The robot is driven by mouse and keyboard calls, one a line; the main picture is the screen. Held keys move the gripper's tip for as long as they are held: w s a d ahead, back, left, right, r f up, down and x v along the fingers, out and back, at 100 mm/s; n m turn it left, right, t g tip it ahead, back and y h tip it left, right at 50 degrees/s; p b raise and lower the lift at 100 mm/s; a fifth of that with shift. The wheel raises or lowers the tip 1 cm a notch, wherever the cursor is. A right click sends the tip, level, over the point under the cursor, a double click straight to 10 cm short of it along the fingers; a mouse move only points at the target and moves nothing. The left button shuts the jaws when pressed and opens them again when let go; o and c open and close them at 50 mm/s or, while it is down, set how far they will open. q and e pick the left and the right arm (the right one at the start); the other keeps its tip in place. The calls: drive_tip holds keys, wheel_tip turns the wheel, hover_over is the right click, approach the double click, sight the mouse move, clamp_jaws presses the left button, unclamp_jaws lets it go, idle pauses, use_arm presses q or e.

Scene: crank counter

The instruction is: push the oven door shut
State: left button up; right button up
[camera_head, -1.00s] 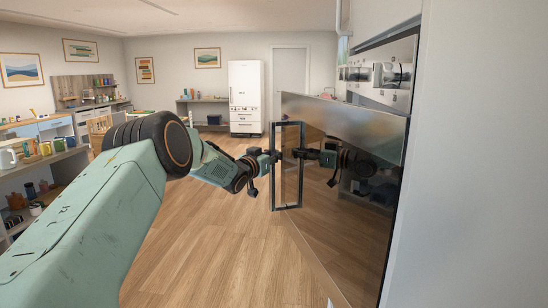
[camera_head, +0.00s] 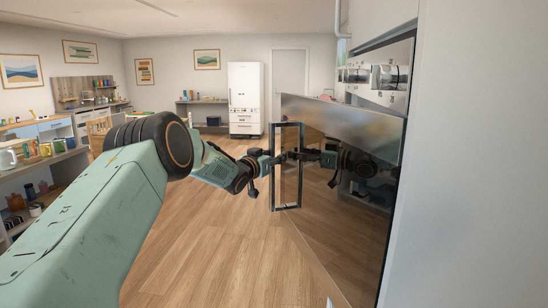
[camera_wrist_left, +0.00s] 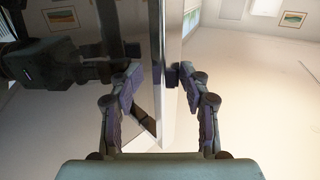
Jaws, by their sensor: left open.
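The oven door (camera_head: 345,200) stands open in the head view. It is dark reflective glass with a brushed steel band (camera_head: 345,125) along its top. A tall black frame-like handle (camera_head: 276,185) stands at its left edge. My left gripper (camera_head: 275,157) is at that handle, about halfway up, with its reflection in the glass. In the left wrist view the open fingers (camera_wrist_left: 168,88) stand either side of a pale upright strip (camera_wrist_left: 170,65) at the door's edge. I cannot tell whether they touch it. My right gripper is not in view.
The oven's control panel with knobs (camera_head: 380,76) is at the upper right, beside a pale wall panel (camera_head: 475,170). Shelves with mugs and jars (camera_head: 45,165) stand at the left. A white fridge (camera_head: 245,98) stands far back. The wooden floor (camera_head: 215,240) is clear.

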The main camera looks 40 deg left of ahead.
use_arm(q)
drive_tip(key=shift+a, duration=0.15)
drive_tip(key=s+d, duration=0.1)
drive_tip(key=s, duration=1.1)
drive_tip(key=shift+d, duration=0.2)
idle(0.6)
idle(0.6)
